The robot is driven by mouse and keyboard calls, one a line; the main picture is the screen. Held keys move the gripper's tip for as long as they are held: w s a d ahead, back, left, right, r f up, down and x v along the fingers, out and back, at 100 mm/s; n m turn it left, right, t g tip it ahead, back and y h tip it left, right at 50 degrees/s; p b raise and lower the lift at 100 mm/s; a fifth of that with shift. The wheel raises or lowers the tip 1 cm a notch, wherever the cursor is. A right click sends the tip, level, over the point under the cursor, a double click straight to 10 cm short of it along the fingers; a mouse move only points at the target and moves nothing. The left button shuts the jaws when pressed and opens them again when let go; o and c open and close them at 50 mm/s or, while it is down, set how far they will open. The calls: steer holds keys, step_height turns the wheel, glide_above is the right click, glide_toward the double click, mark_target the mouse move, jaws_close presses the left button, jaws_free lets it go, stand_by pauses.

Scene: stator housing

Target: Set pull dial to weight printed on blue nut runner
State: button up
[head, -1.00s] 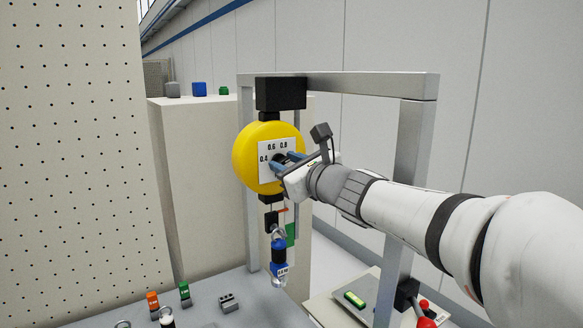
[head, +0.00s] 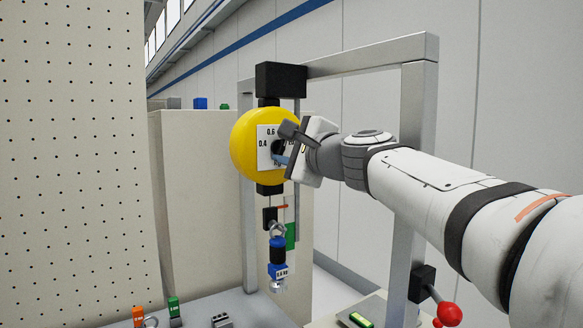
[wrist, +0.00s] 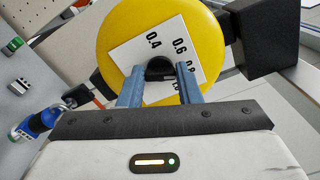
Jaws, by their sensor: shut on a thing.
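The yellow balancer (head: 250,148) hangs under a black block on the grey frame. Its white dial plate (head: 264,155) shows 0.4 and 0.6; in the wrist view the plate (wrist: 140,52) also shows a partly hidden 0.8. My gripper (head: 281,153) is at the plate's centre, its blue fingers shut on the black dial knob (wrist: 160,70). The fingers hide the lower part of the plate and the pointer's setting. The blue nut runner (head: 278,262) hangs upright below the balancer on a hook. Its white label seems to read 0.6 KG, though it is small.
Grey frame posts stand either side of the balancer, the right one (head: 412,150) close behind my arm. A red-knobbed lever (head: 447,313) is on the right post. Orange (head: 139,315) and green (head: 174,308) tools stand on the bench at lower left.

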steer(key=n+b, duration=0.5)
steer(key=shift+f+n, duration=0.2)
steer(key=shift+n, duration=0.1)
steer(key=shift+n+b, duration=1.8)
steer(key=shift+r, duration=0.1)
steer(key=o, duration=1)
steer(key=b+v, duration=0.1)
steer(key=v, duration=0.6)
steer(key=shift+s+d, duration=0.2)
steer(key=shift+s, duration=0.1)
